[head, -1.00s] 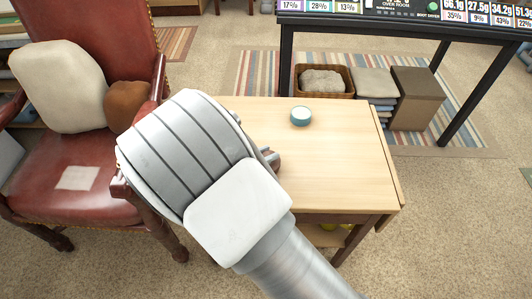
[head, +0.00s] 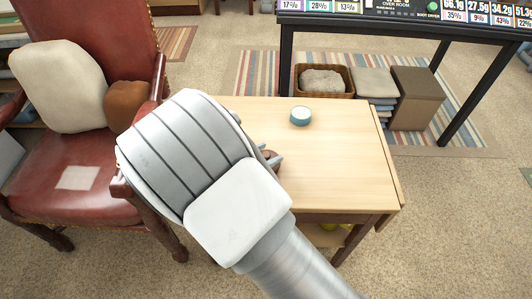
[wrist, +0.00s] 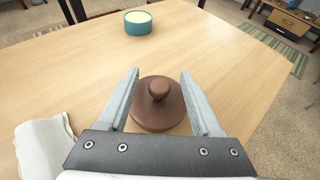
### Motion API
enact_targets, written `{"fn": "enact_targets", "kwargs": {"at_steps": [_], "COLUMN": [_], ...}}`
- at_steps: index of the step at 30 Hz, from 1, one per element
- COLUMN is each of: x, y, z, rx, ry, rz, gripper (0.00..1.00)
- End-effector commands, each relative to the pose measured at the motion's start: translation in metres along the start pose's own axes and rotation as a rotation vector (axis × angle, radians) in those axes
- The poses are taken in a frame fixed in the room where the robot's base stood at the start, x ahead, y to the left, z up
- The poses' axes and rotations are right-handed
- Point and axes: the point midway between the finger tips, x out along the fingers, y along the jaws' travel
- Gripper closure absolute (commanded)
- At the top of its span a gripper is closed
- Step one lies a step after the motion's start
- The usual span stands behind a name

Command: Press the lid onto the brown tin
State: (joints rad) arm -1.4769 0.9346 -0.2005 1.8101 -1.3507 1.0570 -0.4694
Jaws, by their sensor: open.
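A round brown lid with a knob (wrist: 158,92) is between the fingers of my gripper (wrist: 160,85) in the wrist view. The gripper is open, with one finger on each side of the lid and a visible gap near the knob. The lid looks level from above. The brown tin's body cannot be made out under it, so how the lid is seated cannot be told. In the head view my arm hides most of this spot; only the fingertips (head: 272,159) and a bit of brown show beside it.
A teal tin with a pale top (head: 300,116) stands at the back of the wooden table (head: 340,165); it also shows in the wrist view (wrist: 138,23). The table's right side is clear. A red leather armchair (head: 100,190) stands at the left.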

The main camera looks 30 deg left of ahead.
Motion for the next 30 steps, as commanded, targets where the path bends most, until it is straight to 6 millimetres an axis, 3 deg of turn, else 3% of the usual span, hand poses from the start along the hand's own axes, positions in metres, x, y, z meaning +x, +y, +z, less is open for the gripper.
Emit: {"fn": "enact_targets", "kwargs": {"at_steps": [4,8,21,30], "x": [-0.011,-0.034,-0.138,-0.172], "y": [0.001,0.001,0.001,0.000], "z": [0.001,0.003,0.002,0.001], "rx": [0.000,-0.001,0.000,0.001], "ry": [0.001,0.001,0.001,0.000], "rz": [0.002,0.004,0.004,0.000], "gripper": [0.34,0.34,0.34,0.34]}}
